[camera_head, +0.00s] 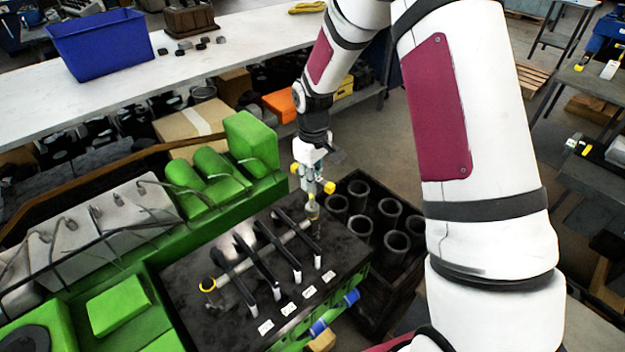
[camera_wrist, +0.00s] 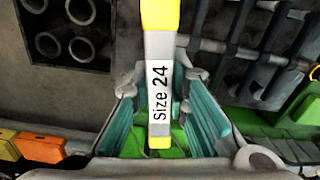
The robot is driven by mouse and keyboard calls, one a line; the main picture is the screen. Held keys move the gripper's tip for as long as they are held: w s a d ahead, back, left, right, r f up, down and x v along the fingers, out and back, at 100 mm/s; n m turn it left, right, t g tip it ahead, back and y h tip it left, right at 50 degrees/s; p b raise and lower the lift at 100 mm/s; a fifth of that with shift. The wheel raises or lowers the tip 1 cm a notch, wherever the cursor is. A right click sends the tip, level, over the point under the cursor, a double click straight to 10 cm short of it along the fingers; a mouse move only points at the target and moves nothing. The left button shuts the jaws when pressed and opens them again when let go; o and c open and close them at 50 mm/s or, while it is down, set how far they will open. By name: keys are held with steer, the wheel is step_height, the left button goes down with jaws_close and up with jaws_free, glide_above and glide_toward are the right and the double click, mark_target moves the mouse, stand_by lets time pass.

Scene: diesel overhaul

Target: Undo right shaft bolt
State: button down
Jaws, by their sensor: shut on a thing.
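My gripper (camera_head: 312,172) is shut on a grey and yellow tool marked "Size 24" (camera_wrist: 160,95), which lies between the teal finger pads in the wrist view. In the head view, the tool's lower part (camera_head: 312,207) is over the right end of the shaft (camera_head: 268,247) on the green engine block. The right shaft bolt is hidden there by the tool and gripper; I cannot tell whether they touch. Several dark rocker arms (camera_head: 268,262) cross the shaft. The shaft also shows in the wrist view (camera_wrist: 225,47).
A dark crate (camera_head: 385,272) with several cylinder sleeves stands right of the block. A white bench (camera_head: 215,57) with a blue bin (camera_head: 100,45) runs along the back. White labels (camera_head: 288,309) lie on the block's near side.

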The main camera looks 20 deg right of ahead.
steer(key=n, duration=0.6)
steer(key=shift+r, duration=0.1)
steer(key=n, duration=0.7)
steer(key=shift+p, duration=0.35)
